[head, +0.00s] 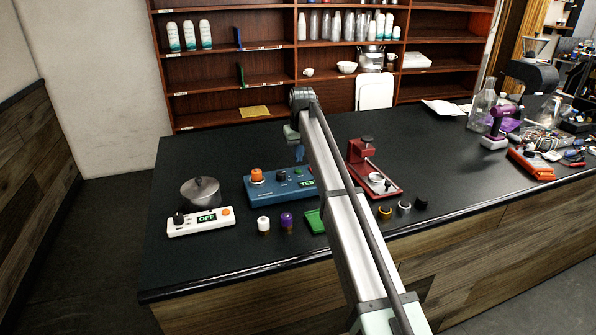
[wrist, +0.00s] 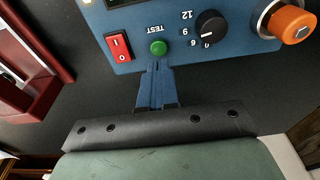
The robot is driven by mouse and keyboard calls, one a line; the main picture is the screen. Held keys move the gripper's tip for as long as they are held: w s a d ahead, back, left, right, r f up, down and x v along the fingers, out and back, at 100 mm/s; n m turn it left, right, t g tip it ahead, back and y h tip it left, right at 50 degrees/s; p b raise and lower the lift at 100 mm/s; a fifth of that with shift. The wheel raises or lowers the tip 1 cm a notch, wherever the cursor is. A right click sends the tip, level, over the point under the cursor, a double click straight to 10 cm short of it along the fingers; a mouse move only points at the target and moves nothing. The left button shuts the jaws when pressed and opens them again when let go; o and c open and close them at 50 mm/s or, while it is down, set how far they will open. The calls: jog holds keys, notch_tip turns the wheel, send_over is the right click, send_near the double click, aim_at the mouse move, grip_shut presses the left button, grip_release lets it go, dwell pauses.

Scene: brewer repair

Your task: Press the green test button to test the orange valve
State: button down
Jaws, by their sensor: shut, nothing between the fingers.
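The blue test box (head: 268,193) stands on the dark counter, with a screen reading what looks like "TEST" in the head view. The orange valve (head: 257,175) sits upright on its left end; in the wrist view it sits in a silver ring (wrist: 293,24). The green test button (wrist: 158,47) is beside the word "TEST" on the box top. My gripper (wrist: 157,66) is shut and empty, its blue fingertips just short of the button in the wrist picture. I cannot tell whether they touch it. In the head view my arm hides the box's right end.
A black dial (wrist: 210,28) and a red rocker switch (wrist: 118,46) flank the button. A red stand (head: 372,165) is right of my arm. A white box reading "OFF" (head: 201,221), a lidded pot (head: 200,190) and small white and purple caps are at left.

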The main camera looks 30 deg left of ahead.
aim_at(299, 171)
jog(key=shift+r, duration=0.35)
notch_tip(299, 171, up, 6)
dwell(0.9)
dwell(1.0)
